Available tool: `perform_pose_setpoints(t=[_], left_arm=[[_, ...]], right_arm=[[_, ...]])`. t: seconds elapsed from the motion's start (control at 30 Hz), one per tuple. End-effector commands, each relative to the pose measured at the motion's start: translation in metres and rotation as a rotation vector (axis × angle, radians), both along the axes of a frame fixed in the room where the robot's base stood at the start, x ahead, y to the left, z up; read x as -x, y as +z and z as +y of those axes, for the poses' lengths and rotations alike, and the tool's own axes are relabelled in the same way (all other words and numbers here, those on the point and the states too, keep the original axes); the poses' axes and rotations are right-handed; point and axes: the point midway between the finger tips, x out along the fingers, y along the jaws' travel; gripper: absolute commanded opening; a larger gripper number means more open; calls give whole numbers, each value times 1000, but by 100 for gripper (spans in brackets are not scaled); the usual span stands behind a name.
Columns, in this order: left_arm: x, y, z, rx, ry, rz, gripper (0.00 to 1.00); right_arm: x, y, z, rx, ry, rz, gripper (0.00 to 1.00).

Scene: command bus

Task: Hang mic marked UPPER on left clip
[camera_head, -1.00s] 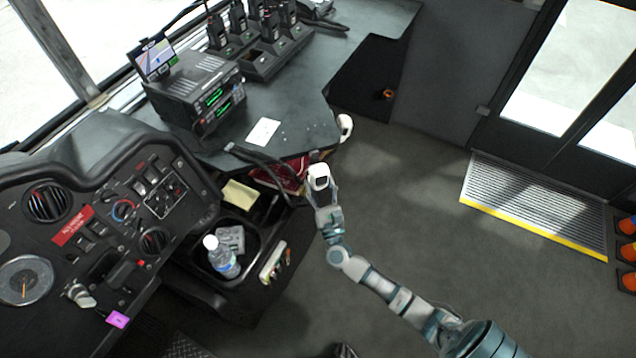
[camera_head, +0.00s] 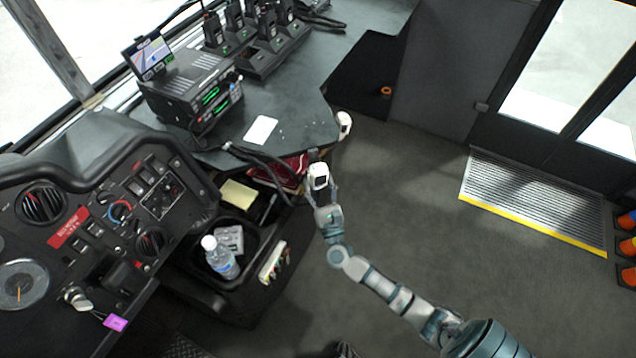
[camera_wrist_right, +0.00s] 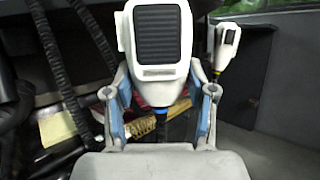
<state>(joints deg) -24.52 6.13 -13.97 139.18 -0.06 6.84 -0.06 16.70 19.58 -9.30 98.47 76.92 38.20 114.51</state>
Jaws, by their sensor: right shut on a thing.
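My right gripper (camera_head: 322,198) is shut on a white mic (camera_head: 319,176) with a dark grille and holds it in front of the desk's near corner. The right wrist view shows this mic (camera_wrist_right: 160,40) upright between the two fingers (camera_wrist_right: 160,115), with a dark cord below it. A second white mic (camera_head: 344,124) hangs at the desk edge, apart from the gripper; it also shows in the right wrist view (camera_wrist_right: 226,46). I cannot read any UPPER marking. The clips cannot be made out. My left gripper is not in view.
A radio unit (camera_head: 195,92) and several handheld radios in chargers (camera_head: 262,62) stand on the desk (camera_head: 300,100). Black cords (camera_head: 262,160) droop over its front edge.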

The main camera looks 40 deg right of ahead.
Motion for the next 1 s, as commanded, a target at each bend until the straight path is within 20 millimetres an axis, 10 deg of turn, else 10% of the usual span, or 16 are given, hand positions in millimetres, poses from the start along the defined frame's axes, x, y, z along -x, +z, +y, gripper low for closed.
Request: perform_pose_setpoints(t=[0.07,0.1,0.2,0.57,1.0], left_arm=[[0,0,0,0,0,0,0],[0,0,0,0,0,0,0],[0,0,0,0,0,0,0],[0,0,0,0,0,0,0],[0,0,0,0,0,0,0]], right_arm=[[0,0,0,0,0,-1,28],[0,0,0,0,0,-1,65],[0,0,0,0,0,-1,85],[3,-3,2,0,1,2,85],[76,-37,32,-1,2,5,85]])
